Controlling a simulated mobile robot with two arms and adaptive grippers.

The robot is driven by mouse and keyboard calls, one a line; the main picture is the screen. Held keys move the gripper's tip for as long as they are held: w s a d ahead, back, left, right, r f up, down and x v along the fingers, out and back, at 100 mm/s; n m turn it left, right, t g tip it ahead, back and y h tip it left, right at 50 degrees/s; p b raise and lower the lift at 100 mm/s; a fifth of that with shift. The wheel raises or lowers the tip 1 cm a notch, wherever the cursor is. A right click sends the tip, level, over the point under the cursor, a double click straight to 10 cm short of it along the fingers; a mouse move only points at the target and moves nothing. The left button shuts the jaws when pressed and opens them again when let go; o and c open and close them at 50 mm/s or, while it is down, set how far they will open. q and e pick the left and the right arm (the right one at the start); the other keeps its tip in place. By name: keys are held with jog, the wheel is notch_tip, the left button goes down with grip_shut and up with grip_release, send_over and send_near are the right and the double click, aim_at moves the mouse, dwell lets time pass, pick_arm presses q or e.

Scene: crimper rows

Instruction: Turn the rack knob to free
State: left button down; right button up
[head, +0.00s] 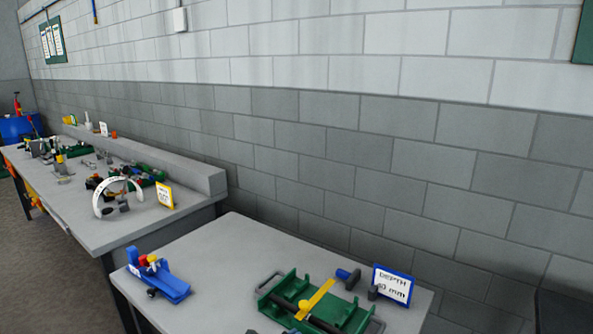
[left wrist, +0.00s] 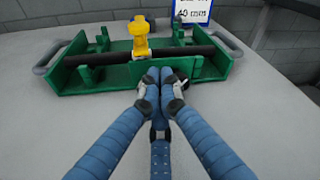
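A green rack (head: 348,318) stands on the near table, with grey loop handles at its ends. A dark bar (left wrist: 190,53) runs lengthwise across it, and a yellow lever-like part (head: 315,299) sits on the bar. In the left wrist view the green rack (left wrist: 108,78) and the yellow part (left wrist: 139,40) lie just beyond my left gripper (left wrist: 162,76). Its blue fingers meet at the tips, with nothing seen between them, in front of the bar near mid-rack. I cannot tell whether they touch the rack. No part is clearly recognizable as the knob. My right gripper is not in view.
A blue-framed depth sign (head: 393,284) and a blue-and-dark part (head: 348,277) stand behind the rack. A blue fixture (head: 160,277) is at the near table's left. A cluttered bench (head: 88,213) stands farther left. The near table's middle is bare.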

pick_arm(q)
jog(key=shift+s+f+p+v, duration=0.1)
jog(key=shift+f+p+v, duration=0.1)
jog(key=shift+v, duration=0.8)
jog(key=shift+s+f+p+v, duration=0.1)
jog(key=shift+f+v, duration=0.1)
jog(key=shift+v, duration=0.75)
jog(key=shift+s+f+p+v, duration=0.1)
jog(key=shift+s+f+v, duration=0.1)
jog(key=shift+v, duration=0.8)
